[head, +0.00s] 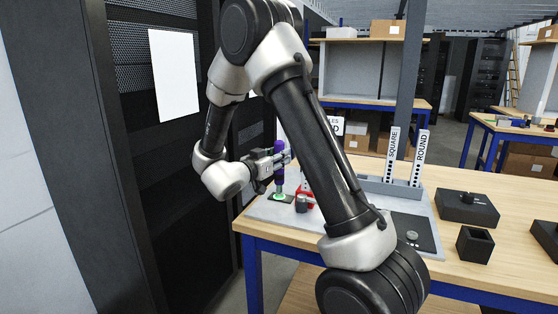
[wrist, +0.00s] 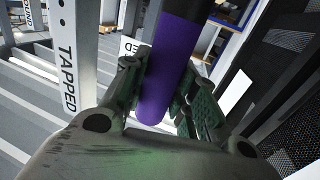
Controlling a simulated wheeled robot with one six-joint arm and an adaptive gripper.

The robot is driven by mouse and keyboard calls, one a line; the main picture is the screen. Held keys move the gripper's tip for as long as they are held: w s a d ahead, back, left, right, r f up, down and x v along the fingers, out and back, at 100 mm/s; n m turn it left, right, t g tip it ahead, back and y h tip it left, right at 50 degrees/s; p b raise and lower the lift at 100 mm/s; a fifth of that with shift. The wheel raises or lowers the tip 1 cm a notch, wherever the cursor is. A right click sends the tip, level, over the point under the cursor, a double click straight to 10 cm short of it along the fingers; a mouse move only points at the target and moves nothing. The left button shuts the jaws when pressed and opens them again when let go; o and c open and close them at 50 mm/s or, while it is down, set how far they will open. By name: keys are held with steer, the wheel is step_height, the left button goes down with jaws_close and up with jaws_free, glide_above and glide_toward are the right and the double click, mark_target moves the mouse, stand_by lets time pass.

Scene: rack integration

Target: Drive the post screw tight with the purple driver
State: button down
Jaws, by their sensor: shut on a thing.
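The purple driver (head: 279,172) stands about upright in the head view, over a small dark plate (head: 293,205) at the left end of the grey work mat. My gripper (head: 272,162) is shut on the driver from the left side. In the wrist view the purple handle (wrist: 172,65) lies between my two green-tinted fingers (wrist: 158,95). A green glowing spot (head: 279,196) shows at the driver's lower end. The post screw cannot be made out, and whether the driver tip sits in it I cannot tell.
A red holder (head: 304,193) stands close right of the driver. Upright strips marked SQUARE (head: 393,146) and ROUND (head: 419,158) rise from a grey tray behind. Dark blocks (head: 467,208) lie on the right of the wooden bench. A tall black rack (head: 150,170) closes the left side.

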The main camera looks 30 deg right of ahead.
steer(key=shift+r, duration=3.05)
steer(key=shift+a, duration=0.1)
